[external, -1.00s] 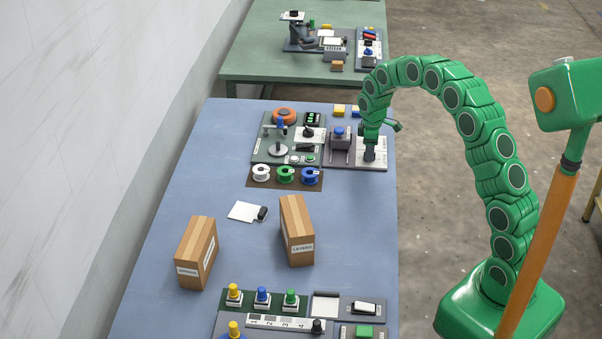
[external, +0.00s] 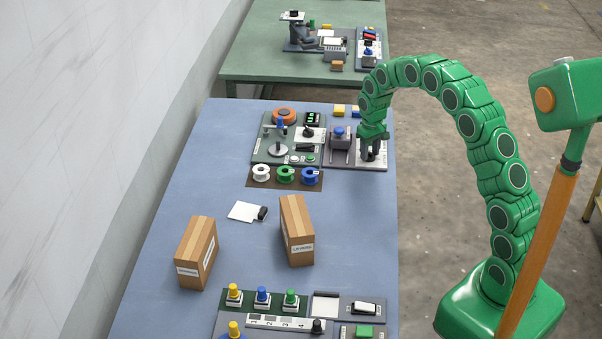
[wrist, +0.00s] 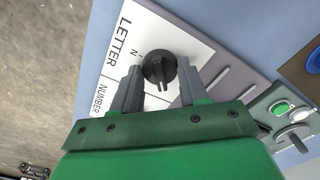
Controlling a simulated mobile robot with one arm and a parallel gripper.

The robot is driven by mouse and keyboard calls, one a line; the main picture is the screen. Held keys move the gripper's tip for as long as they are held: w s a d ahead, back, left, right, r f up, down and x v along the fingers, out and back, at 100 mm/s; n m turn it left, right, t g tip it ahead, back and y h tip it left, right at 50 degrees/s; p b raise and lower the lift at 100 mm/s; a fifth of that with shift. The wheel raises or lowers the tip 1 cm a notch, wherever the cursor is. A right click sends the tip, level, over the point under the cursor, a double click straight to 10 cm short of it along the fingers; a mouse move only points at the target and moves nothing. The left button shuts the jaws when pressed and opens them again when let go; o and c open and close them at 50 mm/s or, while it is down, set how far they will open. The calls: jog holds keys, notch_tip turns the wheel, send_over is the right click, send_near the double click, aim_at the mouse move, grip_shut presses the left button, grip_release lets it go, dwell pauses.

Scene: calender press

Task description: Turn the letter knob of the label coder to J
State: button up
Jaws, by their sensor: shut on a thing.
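The label coder (external: 378,163) is a white-faced plate at the right edge of the blue table. In the wrist view its face (wrist: 172,34) carries the words LETTER and NUMBER. The letter knob (wrist: 160,68) is round and black with a raised grip bar. A small mark beside it looks like an N. My gripper (wrist: 160,76) points down at the plate, one grey finger on each side of the knob, and is shut on it. In the external view my gripper (external: 371,152) hides the knob. The number knob is hidden too.
A grey block with a blue top (external: 339,133) stands close left of the coder. Beyond it is a green panel (external: 262,150) with knobs and buttons. Several spools (external: 285,175) sit in front. Two cardboard boxes (external: 297,232) stand nearer; the table between is mostly clear.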

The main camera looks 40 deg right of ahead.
aim_at(370, 152)
jog(key=shift+m, duration=0.8)
jog(key=o, duration=1.1)
jog(key=shift+c, duration=0.2)
jog(key=shift+r, duration=0.1)
notch_tip(370, 152, up, 7)
jog(key=shift+r, duration=0.3)
